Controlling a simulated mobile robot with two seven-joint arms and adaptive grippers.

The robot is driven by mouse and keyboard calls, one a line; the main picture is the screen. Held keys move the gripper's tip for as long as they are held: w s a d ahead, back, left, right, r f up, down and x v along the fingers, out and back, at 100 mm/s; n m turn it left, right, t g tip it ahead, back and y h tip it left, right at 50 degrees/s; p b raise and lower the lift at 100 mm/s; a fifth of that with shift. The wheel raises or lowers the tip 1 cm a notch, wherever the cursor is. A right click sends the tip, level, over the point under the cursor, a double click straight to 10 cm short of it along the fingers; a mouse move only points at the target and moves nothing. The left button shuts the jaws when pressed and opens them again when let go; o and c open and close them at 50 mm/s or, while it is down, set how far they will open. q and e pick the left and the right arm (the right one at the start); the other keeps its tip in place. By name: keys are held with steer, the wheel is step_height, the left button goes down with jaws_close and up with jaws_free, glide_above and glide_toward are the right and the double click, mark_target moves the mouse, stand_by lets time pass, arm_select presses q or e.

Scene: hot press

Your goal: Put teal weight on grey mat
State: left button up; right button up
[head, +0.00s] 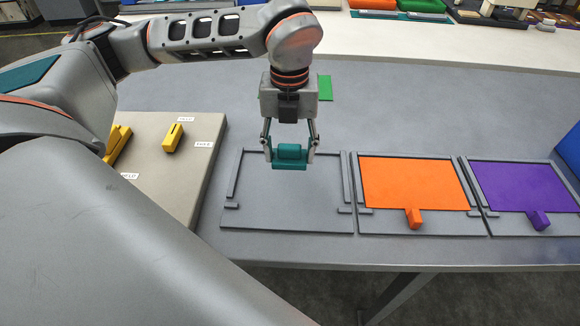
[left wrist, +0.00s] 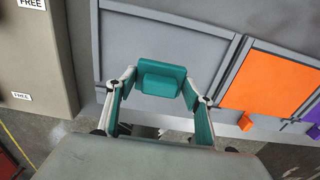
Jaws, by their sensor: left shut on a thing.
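The teal weight (head: 290,154) is a small block held in my left gripper (head: 290,150), whose fingers close on its two sides. It also shows between the fingers in the left wrist view (left wrist: 160,78). The grey mat (head: 290,205) is an empty framed panel on the table, at the left of a row of panels. The weight is over the far part of the grey mat; I cannot tell how high above it. My right gripper is not in view.
An orange panel (head: 412,183) and a purple panel (head: 518,187) lie to the right, each with a handle-like block at its front edge. A beige board (head: 175,185) with yellow blocks lies left. A green piece (head: 325,88) lies behind the gripper. A blue box (head: 570,150) is at far right.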

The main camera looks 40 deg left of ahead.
mark_target(290, 146)
arm_select(q)
steer(key=shift+f, duration=2.65)
steer(key=shift+f, duration=0.1)
steer(key=o, duration=1.7)
steer(key=shift+f, duration=0.1)
step_height(290, 146, up, 12)
steer(key=shift+f, duration=0.1)
steer(key=shift+r, duration=0.25)
